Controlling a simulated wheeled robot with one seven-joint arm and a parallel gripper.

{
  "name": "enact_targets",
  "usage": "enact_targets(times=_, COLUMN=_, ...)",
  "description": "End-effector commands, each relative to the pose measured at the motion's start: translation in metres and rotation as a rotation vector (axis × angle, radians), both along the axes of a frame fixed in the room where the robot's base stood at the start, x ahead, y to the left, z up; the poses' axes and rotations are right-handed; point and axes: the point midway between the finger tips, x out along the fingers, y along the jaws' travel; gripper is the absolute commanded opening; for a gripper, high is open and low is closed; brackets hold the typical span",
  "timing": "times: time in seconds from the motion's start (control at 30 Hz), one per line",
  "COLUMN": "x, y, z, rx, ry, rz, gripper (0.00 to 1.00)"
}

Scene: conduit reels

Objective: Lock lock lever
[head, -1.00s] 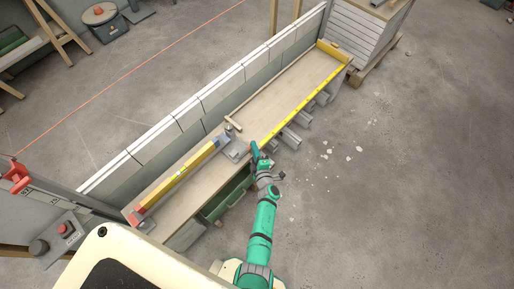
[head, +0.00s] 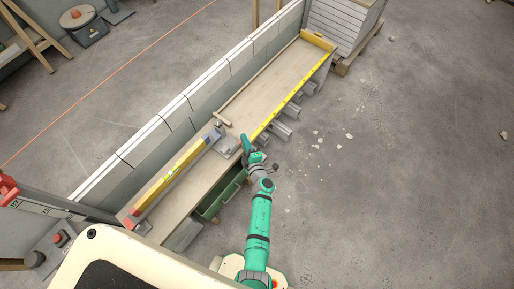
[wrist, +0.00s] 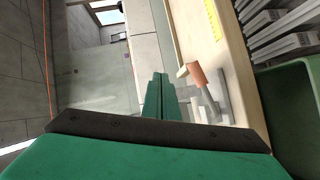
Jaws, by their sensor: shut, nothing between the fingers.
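My green gripper (head: 245,140) is shut and empty, just right of the fitting in the head view. In the wrist view its fingertips (wrist: 160,76) are together, left of the orange grip and seemingly apart from it.
The bench (head: 270,88) has a yellow measuring strip (head: 277,112) along its front edge and a low wall behind. A wooden T-shaped piece (head: 221,118) lies near the fitting. A green drawer (head: 220,194) stands out below. Grey profiles (head: 284,128) jut from the front.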

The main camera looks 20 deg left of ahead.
Motion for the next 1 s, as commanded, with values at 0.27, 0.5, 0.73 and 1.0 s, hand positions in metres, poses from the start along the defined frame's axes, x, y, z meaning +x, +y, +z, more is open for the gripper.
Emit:
enact_targets(times=0.27, x=-0.022, y=-0.047, z=0.029, rx=-0.002, ry=0.0, rz=-0.005, gripper=0.0)
enact_targets(times=0.5, x=-0.033, y=-0.073, z=0.046, rx=-0.002, ry=0.001, rz=-0.01, gripper=0.0)
enact_targets(times=0.73, x=-0.036, y=-0.079, z=0.051, rx=-0.001, ry=0.001, rz=-0.008, gripper=0.0)
enact_targets(times=1.0, x=-0.036, y=-0.078, z=0.051, rx=-0.001, ry=0.001, rz=-0.006, gripper=0.0)
